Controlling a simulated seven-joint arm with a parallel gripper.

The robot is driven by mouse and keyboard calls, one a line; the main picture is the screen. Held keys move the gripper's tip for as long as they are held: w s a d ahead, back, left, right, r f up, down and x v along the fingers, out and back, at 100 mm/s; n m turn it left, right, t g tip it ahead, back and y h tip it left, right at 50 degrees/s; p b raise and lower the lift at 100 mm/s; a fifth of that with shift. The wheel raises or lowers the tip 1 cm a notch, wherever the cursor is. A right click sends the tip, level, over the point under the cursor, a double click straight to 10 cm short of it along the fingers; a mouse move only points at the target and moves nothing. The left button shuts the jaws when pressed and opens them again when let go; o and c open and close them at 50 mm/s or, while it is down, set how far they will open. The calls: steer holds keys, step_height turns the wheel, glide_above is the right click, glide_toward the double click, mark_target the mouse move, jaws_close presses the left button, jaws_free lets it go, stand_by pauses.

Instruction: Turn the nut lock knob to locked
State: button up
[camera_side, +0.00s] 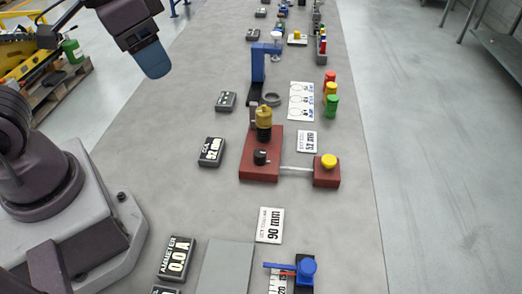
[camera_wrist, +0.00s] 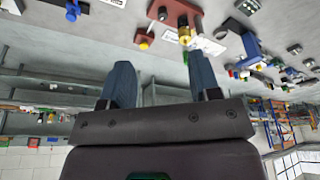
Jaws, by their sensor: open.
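A red fixture base (camera_side: 250,172) sits mid-table in the side view. It carries a brass-yellow and black cylinder (camera_side: 264,116) and a small black knob (camera_side: 260,157). A rod joins it to a red block with a yellow knob (camera_side: 328,160). No readable label shows which knob is the nut lock knob, or its setting. The wrist view shows the yellow knob (camera_wrist: 143,44) and the brass part (camera_wrist: 185,36) beyond the fingers. My gripper (camera_side: 153,62) hangs up and left of the fixture, apart from it. Its two blue fingers (camera_wrist: 160,85) are spread and empty.
A blue stand (camera_side: 258,64) rises behind the fixture. Red, yellow and green posts (camera_side: 331,94) stand right of it. Dark display boxes (camera_side: 211,152) line the left. A blue knob (camera_side: 307,267) is at the front. The grey table (camera_side: 190,190) has free room at left.

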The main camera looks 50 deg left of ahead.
steer(key=w+d+f+m+g+y, duration=0.1)
steer(key=w+d+f+m+g, duration=0.3)
steer(key=w+f, duration=0.35)
steer(key=m+y, duration=0.4)
steer(key=m, duration=0.6)
glide_toward(261, 153)
steer(key=x, duration=0.9)
steer(key=shift+a+f, duration=0.15)
steer(key=shift+f, duration=0.1)
steer(key=c, duration=0.9)
